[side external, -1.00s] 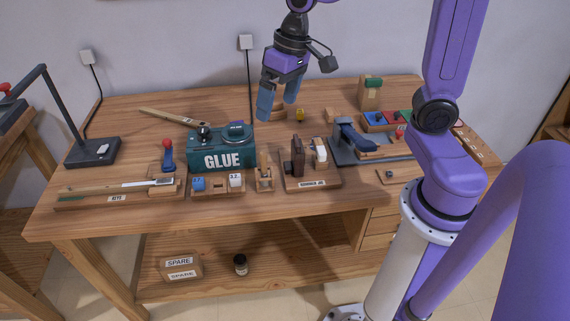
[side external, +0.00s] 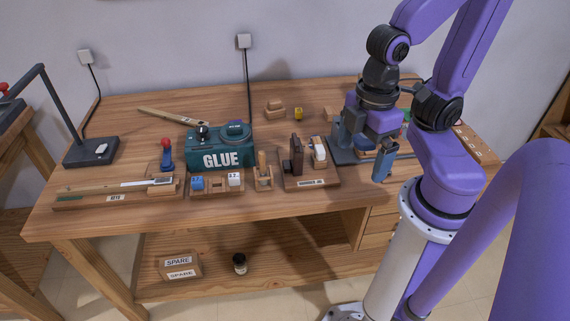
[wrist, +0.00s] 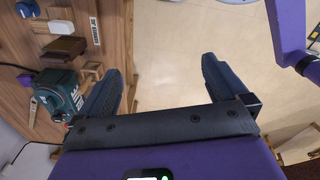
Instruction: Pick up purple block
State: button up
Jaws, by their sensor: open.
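I cannot make out a purple block for certain in either view. A small purple patch (wrist: 33,112) shows beside the glue box in the wrist view, too small to tell what it is. My gripper (side external: 366,150) is at the right part of the bench, by the grey clamp-like tool, and hides part of it. In the wrist view my gripper (wrist: 163,75) is open and empty, with its fingers apart over the pale floor past the bench edge.
The teal glue box (side external: 221,159) stands mid-bench. Blue and white blocks sit in a wooden holder (side external: 216,187) before it. A labelled wooden stand (side external: 312,183) with a brown upright piece is right of them. A small yellow thing (side external: 298,113) lies at the back. A lamp stands left.

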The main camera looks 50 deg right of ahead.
jog(key=w+d+f+m+g+y, duration=0.1)
jog(key=w+f+m+y, duration=0.25)
jog(key=w+m, duration=0.8)
jog(key=w+f+m+g+y, duration=0.1)
jog(key=w+f+m+y, duration=0.25)
jog(key=w+m, duration=0.85)
jog(key=w+d+f+m+t, duration=0.3)
jog(key=w+d+m, duration=0.2)
jog(key=d, duration=0.4)
jog(key=w+d+f+m+t+y, duration=0.1)
jog(key=w+d+f+m+t, duration=0.25)
jog(key=d+m, duration=0.35)
jog(key=w+d+f+m+t, duration=0.2)
jog(key=w+d+m+t, duration=0.3)
jog(key=d, duration=0.5)
jog(key=shift+n+g, duration=0.45)
jog(key=shift+g, duration=0.1)
jog(key=x, duration=1.2)
jog(key=shift+w+a+r, duration=0.15)
jog(key=shift+r, duration=0.1)
jog(key=shift+r+x, duration=0.1)
jog(key=shift+x, duration=1.25)
jog(key=shift+r+x, duration=0.15)
jog(key=shift+x, duration=1.2)
jog(key=shift+a, duration=0.2)
jog(key=c, duration=1.2)
